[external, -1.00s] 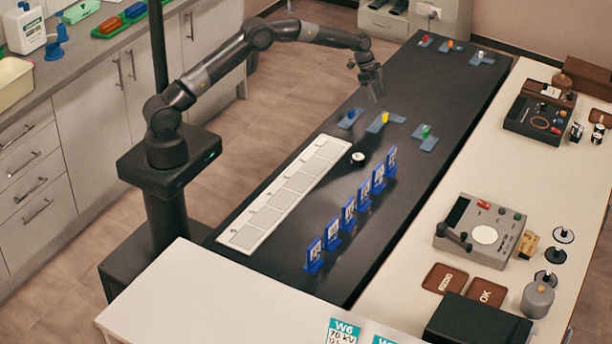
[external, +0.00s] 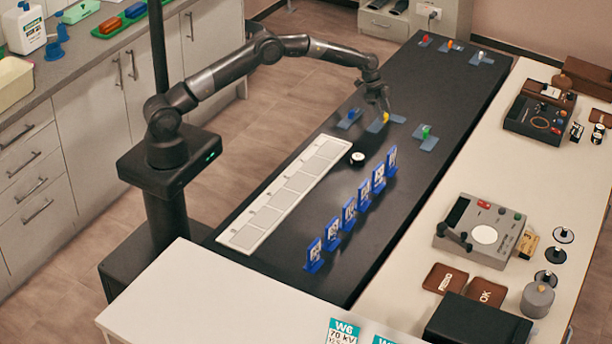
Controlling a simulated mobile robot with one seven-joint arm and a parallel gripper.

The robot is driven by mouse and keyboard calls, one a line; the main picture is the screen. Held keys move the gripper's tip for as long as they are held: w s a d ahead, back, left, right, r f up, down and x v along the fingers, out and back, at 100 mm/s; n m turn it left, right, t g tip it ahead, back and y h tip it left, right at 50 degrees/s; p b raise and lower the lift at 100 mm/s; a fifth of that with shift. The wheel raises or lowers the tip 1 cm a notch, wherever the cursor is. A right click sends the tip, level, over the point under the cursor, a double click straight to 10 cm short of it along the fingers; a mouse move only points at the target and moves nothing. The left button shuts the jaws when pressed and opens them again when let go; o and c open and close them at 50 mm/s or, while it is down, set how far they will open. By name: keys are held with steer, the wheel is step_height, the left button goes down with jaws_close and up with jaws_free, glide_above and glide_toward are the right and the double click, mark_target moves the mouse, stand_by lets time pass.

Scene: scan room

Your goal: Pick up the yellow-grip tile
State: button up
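The yellow-grip tile (external: 376,126) lies on the dark bench top, a flat blue piece with a small yellow grip (external: 386,117) standing on it. My gripper (external: 381,109) points down right at the yellow grip, with its fingertips at or just above it. The fingers partly cover the grip, and I cannot tell whether they touch it or how wide apart they are. The tile appears to rest flat on the bench.
A blue-grip tile (external: 347,122) lies close on the left and a green-grip tile (external: 428,143) on the right. Several upright blue stands (external: 348,215) and a white panel of squares (external: 285,195) are nearer. A small round black-and-white object (external: 357,158) lies between.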

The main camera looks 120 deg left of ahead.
jaws_close()
steer(key=shift+r, duration=0.1)
